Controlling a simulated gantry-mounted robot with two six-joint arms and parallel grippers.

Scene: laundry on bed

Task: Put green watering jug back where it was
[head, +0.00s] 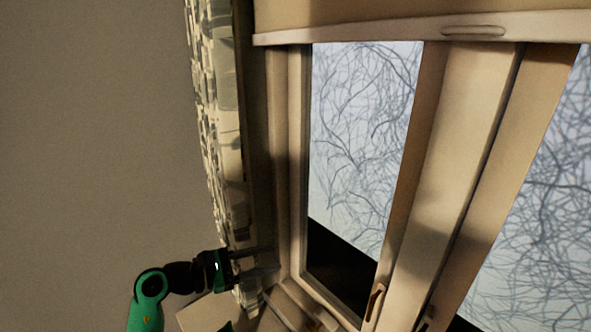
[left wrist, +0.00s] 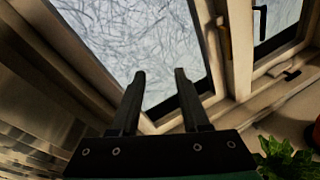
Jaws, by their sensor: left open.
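My left gripper (head: 272,260) is open, with its two fingers pointing right toward the window frame, in front of the curtain's lower edge. In the left wrist view the gripper (left wrist: 160,76) shows two spread fingers with nothing between them, and the window pane behind. I cannot make out the green watering jug in either view. A small green patch (head: 226,327) shows at the bottom edge of the head view, too cut off to identify. My right gripper is in neither view.
A window (head: 365,140) with a handle (head: 374,302) stands ahead. A patterned curtain (head: 212,110) hangs at its left. In the left wrist view a leafy green plant (left wrist: 287,160) is at the lower right, near the pale sill (left wrist: 285,112). A reddish thing (left wrist: 316,135) is cut off beside it.

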